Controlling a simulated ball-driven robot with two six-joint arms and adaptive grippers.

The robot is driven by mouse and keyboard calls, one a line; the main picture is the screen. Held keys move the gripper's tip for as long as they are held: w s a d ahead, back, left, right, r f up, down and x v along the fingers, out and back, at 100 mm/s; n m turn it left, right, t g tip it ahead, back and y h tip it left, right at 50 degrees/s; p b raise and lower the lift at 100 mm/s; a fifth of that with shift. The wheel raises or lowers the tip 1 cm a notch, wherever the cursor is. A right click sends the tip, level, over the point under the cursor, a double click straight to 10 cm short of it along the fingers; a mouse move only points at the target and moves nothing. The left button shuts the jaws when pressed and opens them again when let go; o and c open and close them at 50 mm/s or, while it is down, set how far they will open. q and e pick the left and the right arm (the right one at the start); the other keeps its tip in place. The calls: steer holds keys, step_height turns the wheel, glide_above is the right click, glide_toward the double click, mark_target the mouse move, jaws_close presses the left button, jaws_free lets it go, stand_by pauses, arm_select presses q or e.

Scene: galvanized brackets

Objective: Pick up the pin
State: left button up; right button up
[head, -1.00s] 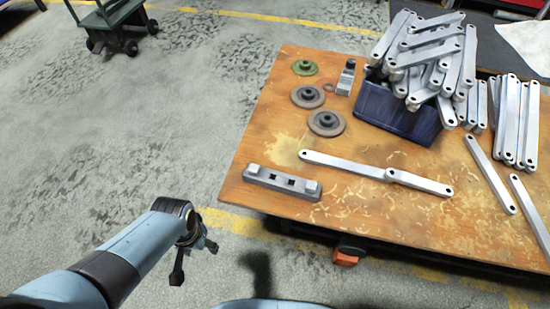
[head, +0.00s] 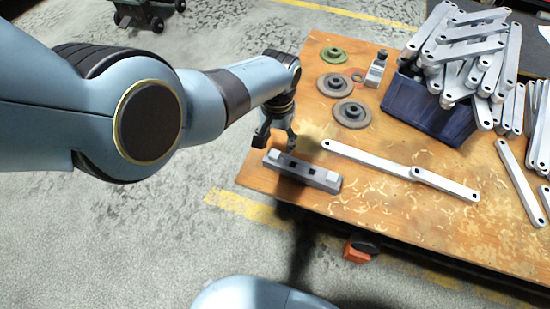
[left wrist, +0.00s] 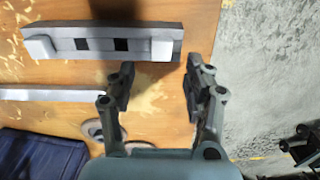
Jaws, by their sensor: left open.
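I cannot make out a separate pin in either view. My left gripper (head: 277,143) is open and empty, above the left edge of the table beside the grey block (head: 318,178) with dark square holes. In the left wrist view the two fingers of this gripper (left wrist: 160,82) stand apart, and the same block (left wrist: 70,44) lies ahead of them at the top left. Two flat silver bars (head: 368,160) lie end to end on the table, overlapping at a joint. My right gripper is in neither view.
More bars lie at the right. The table front is mostly clear.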

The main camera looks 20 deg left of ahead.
mark_target(275, 158)
arm_select(q)
step_height(275, 158, down, 4)
steer(key=shift+a+r+b, duration=0.1)
steer(key=shift+r+b, duration=0.05)
steer(key=shift+b, duration=0.7)
steer(key=shift+r, duration=0.15)
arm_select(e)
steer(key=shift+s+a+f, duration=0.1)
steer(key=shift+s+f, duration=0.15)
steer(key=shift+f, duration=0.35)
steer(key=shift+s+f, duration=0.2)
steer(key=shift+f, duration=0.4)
arm_select(q)
steer(key=shift+c, duration=0.4)
jaws_close()
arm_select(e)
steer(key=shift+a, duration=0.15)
